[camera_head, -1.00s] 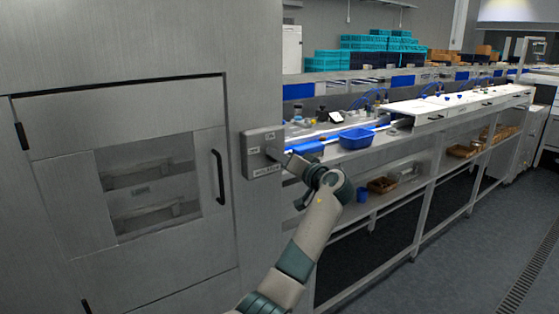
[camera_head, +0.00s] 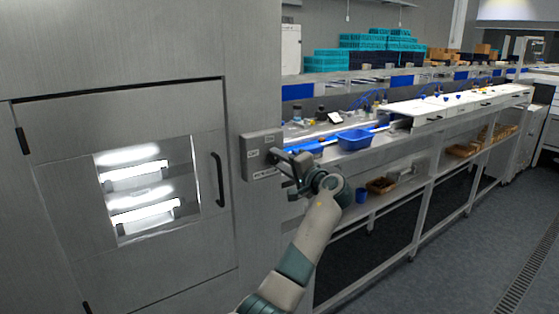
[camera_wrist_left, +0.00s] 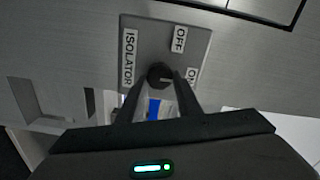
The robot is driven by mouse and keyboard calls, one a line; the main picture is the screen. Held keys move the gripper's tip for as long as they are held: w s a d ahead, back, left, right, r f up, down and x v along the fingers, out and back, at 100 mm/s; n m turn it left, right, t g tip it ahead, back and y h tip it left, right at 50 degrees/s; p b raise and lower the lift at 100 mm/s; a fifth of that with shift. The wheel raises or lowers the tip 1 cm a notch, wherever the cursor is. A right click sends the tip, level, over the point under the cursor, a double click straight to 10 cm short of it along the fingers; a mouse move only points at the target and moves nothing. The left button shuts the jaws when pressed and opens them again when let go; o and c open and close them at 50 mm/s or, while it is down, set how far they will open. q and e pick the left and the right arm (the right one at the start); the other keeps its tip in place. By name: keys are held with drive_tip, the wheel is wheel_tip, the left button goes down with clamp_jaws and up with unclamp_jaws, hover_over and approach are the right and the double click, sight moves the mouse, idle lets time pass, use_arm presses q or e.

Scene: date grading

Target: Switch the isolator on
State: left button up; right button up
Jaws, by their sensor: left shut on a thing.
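The isolator is a grey box (camera_head: 256,143) on the steel cabinet front, right of the cabinet door. In the left wrist view its plate (camera_wrist_left: 143,38) carries the labels ISOLATOR, OFF and ON. Its dark round knob (camera_wrist_left: 159,72) sits between the fingers of my left gripper (camera_wrist_left: 160,88). My left gripper (camera_head: 277,155) is shut on the knob in front of the box. The fingers hide part of the knob, and its exact pointing is hard to read. My right gripper is not in view.
The cabinet door has a handle (camera_head: 219,179) and a window (camera_head: 150,188) with bright lit tubes behind it. To the right runs a long bench with a blue tray (camera_head: 355,139) and a shelf below. The floor (camera_head: 450,260) at right is clear.

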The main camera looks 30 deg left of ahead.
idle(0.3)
use_arm(q)
drive_tip(key=o, duration=1)
drive_tip(key=shift+o, duration=0.2)
drive_tip(key=shift+d+f, duration=0.1)
drive_tip(key=shift+d, duration=0.05)
drive_tip(key=b+v, duration=0.7)
drive_tip(key=v, duration=1)
drive_tip(key=shift+s+d, duration=0.1)
